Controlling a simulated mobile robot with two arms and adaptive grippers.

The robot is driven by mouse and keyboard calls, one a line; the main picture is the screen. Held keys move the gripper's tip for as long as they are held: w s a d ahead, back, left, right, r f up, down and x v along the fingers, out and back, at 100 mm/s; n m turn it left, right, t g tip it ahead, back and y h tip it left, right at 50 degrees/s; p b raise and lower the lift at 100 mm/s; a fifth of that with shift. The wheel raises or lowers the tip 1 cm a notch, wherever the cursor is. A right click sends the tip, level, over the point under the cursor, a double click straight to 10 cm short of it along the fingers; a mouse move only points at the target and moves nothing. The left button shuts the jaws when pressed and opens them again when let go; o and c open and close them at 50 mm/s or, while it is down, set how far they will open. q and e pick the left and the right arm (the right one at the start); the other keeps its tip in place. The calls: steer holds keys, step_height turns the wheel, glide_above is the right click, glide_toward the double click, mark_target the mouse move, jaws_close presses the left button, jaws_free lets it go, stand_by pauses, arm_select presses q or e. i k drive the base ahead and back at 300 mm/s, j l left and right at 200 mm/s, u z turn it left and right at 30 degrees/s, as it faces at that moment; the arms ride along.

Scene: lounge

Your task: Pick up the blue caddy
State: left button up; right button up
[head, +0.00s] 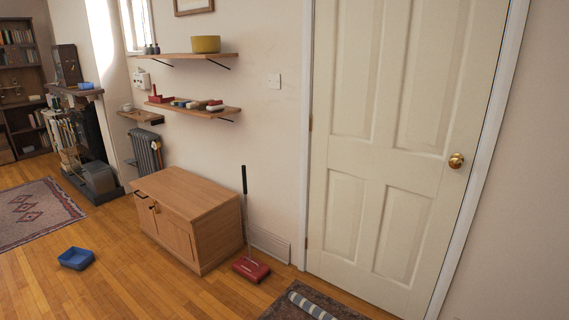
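A blue caddy (76,258) sits on the wooden floor at the lower left. It looks like a small, open-topped box and stands apart from the things around it. It lies between the patterned rug on the left and the wooden cabinet on the right. Neither of my grippers shows in the head view.
A wooden cabinet (187,195) stands against the wall, with a red floor sweeper (251,269) beside it. A patterned rug (33,212) lies left, a dark mat (325,306) with a rolled item at the bottom. A closed door (400,130) is at right. Floor around the caddy is clear.

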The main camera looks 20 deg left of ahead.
mark_target(76, 258)
steer(key=i+j+u, duration=0.25)
steer(key=i+u, duration=0.2)
steer(key=i+j+u, duration=0.1)
steer(key=i+u, duration=0.8)
steer(key=i+l+u, duration=0.25)
steer(key=u, duration=0.2)
steer(key=i+u, duration=0.35)
steer(key=i, duration=1.45)
